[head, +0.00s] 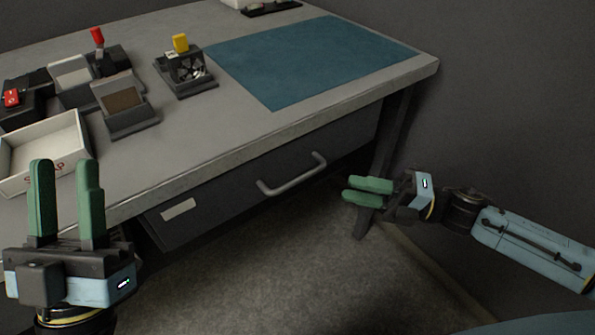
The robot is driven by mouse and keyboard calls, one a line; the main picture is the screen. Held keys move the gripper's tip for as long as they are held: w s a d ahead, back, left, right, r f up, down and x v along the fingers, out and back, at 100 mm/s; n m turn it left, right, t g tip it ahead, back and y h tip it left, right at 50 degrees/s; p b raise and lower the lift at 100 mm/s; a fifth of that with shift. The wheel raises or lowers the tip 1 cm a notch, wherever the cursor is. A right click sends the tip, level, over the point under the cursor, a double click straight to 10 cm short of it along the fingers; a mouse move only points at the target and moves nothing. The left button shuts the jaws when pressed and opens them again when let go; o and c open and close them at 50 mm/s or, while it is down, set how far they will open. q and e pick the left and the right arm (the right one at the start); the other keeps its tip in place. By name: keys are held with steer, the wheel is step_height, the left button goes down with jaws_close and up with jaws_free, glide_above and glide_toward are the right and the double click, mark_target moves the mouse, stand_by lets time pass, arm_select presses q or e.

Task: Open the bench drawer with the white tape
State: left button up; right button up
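The bench drawer (232,196) is a dark grey front under the bench top. It has a strip of white tape (178,209) at its left end and a light grey bar handle (293,181) right of its middle. The drawer looks shut. My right gripper (367,191) is to the right of the handle, apart from it. Its green fingers point left, with a small gap between them, and hold nothing. My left gripper (66,190) is at the lower left with its green fingers upright, apart and empty, in front of the bench's left part.
On the bench (240,120) lie a blue mat (310,58), a white scrap box (45,150), a dark fixture with a yellow top (186,70) and several dark holders at the left. A bench leg (386,150) stands behind my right gripper. The floor before the drawer is clear.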

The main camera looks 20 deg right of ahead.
mark_target(300, 176)
steer(key=p+x, duration=0.1)
steer(key=x, duration=1)
steer(key=shift+f, duration=0.1)
steer(key=shift+c, duration=0.4)
jaws_close()
